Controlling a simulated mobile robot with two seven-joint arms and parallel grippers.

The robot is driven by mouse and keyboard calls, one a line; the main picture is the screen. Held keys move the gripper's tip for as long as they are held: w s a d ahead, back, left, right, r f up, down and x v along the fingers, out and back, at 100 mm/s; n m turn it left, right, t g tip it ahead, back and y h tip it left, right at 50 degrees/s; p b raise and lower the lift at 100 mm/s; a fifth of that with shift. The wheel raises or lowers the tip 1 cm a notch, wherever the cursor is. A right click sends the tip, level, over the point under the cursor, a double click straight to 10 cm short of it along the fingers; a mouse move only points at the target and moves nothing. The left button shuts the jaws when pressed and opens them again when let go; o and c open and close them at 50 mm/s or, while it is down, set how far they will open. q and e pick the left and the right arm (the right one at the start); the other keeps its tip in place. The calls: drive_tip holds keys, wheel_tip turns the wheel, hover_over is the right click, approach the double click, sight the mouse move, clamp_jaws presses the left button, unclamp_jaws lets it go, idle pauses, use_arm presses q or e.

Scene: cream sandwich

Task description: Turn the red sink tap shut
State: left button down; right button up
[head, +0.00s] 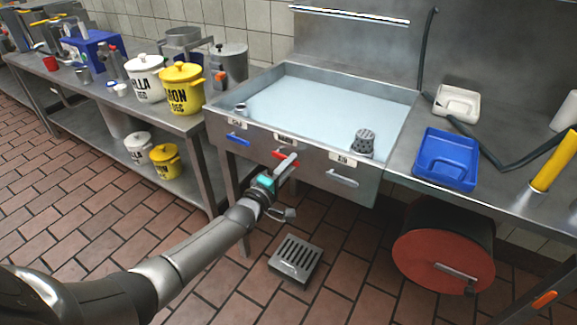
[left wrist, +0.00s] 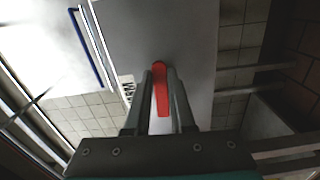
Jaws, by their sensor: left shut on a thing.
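The red sink tap (head: 281,155) is a small red lever on the front of the steel sink (head: 250,137), under a label. In the left wrist view the red tap (left wrist: 160,88) stands between my two fingers, lengthwise in the picture. My left gripper (head: 288,165) reaches the sink front from below and is shut on the red tap; its fingers (left wrist: 160,85) lie along both sides of it. The fingers partly hide the tap in the head view. My right gripper is not in view.
A blue tap (head: 238,140) sits left on the sink front and a grey handle (head: 342,179) right. A perforated cup (head: 363,143) stands in the sink. A blue tray (head: 446,158) lies on the right counter. A red-faced drum (head: 443,262) is below; a floor drain (head: 296,257) lies under the sink.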

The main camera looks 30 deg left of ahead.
use_arm(q)
drive_tip(key=shift+r+n, duration=0.15)
drive_tip(key=shift+n, duration=0.35)
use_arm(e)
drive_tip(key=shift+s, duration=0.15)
use_arm(q)
drive_tip(key=c, duration=0.8)
unclamp_jaws()
drive_tip(key=shift+o, duration=0.2)
drive_tip(key=shift+s, duration=0.1)
